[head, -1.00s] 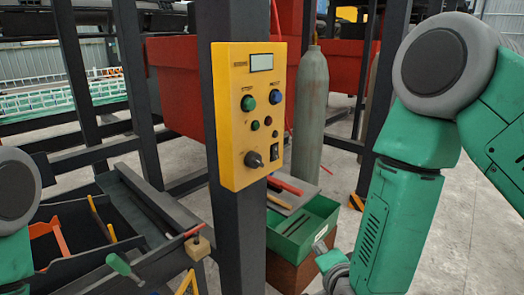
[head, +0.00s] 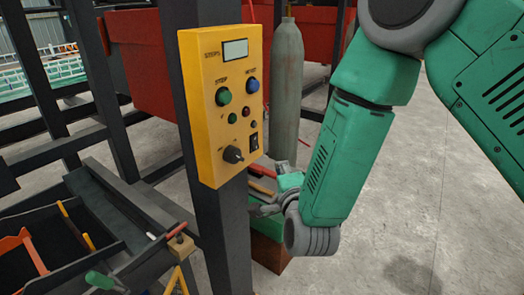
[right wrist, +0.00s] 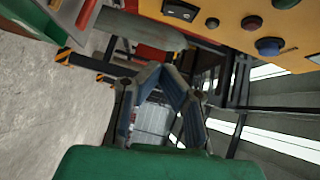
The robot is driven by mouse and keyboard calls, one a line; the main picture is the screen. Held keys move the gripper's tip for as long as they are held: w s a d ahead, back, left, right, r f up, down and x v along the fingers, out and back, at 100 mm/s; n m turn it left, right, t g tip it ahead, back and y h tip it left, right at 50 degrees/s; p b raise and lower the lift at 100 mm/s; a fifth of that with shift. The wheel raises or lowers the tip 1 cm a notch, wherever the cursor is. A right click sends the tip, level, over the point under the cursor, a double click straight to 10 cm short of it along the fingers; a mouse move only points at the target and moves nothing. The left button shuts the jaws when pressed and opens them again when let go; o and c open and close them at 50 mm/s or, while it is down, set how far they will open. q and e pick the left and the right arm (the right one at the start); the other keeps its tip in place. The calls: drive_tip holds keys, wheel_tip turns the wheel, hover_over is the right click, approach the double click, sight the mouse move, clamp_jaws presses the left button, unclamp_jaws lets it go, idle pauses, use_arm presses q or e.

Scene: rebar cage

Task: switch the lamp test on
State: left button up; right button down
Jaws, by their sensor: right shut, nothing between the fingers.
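The yellow control panel (head: 205,100) is fixed to a dark post. It carries a small display, a green button (head: 223,96), a blue button (head: 252,85), small green and red lamps, a black rotary knob (head: 233,154) and a black rocker switch (head: 254,142). The small labels near the knob and rocker are unreadable. My right gripper (head: 258,209) is below and right of the panel, apart from it, partly beside the post. In the right wrist view its fingers (right wrist: 163,70) meet, shut and empty; the rocker switch (right wrist: 180,10) and blue button (right wrist: 268,46) lie above them. My left gripper is out of view.
The dark post (head: 215,235) stands close to my right gripper. A grey gas cylinder (head: 287,90) stands behind it, and a green tray (head: 266,222) lies beneath. A dark tool bin (head: 60,265) is at the left. The floor at right is clear.

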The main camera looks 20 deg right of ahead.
drive_tip(key=p, duration=0.1)
approach(258, 148)
drive_tip(key=w+d, duration=0.3)
drive_tip(key=w, duration=0.1)
drive_tip(key=shift+w+a+f+p, duration=0.15)
drive_tip(key=shift+w+a+p, duration=0.25)
drive_tip(key=shift+w, duration=0.4)
drive_tip(key=shift+w+a+f+p, duration=0.2)
drive_tip(key=shift+w+a, duration=0.3)
drive_tip(key=shift+w, duration=0.35)
drive_tip(key=shift+w+a+b, duration=0.1)
drive_tip(key=shift+a+b, duration=0.05)
drive_tip(key=shift+b, duration=0.4)
